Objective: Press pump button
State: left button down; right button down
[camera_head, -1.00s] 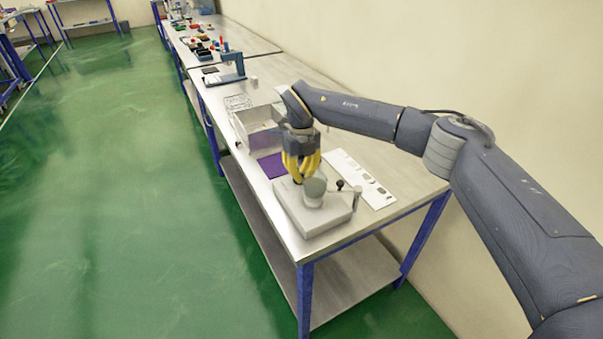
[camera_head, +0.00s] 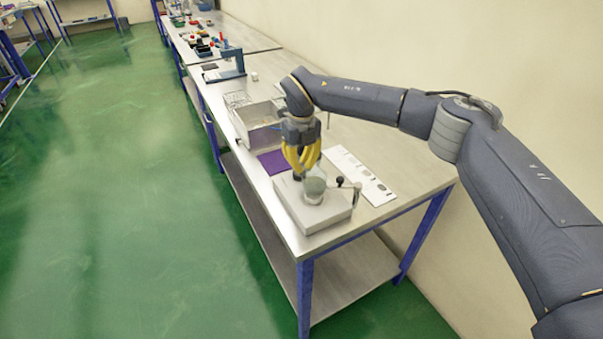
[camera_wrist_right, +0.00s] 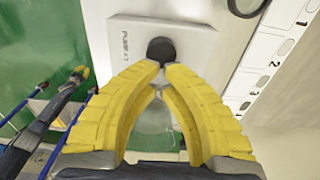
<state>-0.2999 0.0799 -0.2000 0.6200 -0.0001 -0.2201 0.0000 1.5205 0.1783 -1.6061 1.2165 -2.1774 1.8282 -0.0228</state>
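The pump unit (camera_head: 320,217) is a pale grey box near the front end of the table, with a round cup (camera_head: 314,190) on top. In the right wrist view, a round black button (camera_wrist_right: 161,50) sits on the unit's top beside printed lettering. My right gripper (camera_head: 302,165) has yellow fingers pointing down over the unit. In the right wrist view its fingertips (camera_wrist_right: 161,72) come together just below the button in the picture; contact cannot be told. Nothing is seen gripped.
A small black knob (camera_head: 340,182) stands at the unit's right. A white numbered strip (camera_head: 362,178), a purple mat (camera_head: 272,161) and a grey bin (camera_head: 244,122) lie close by. A blue stand (camera_head: 237,62) is farther back. Bare table lies right of the bin.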

aim_at(301, 175)
notch_tip(301, 175, up, 10)
dwell(0.5)
dwell(1.7)
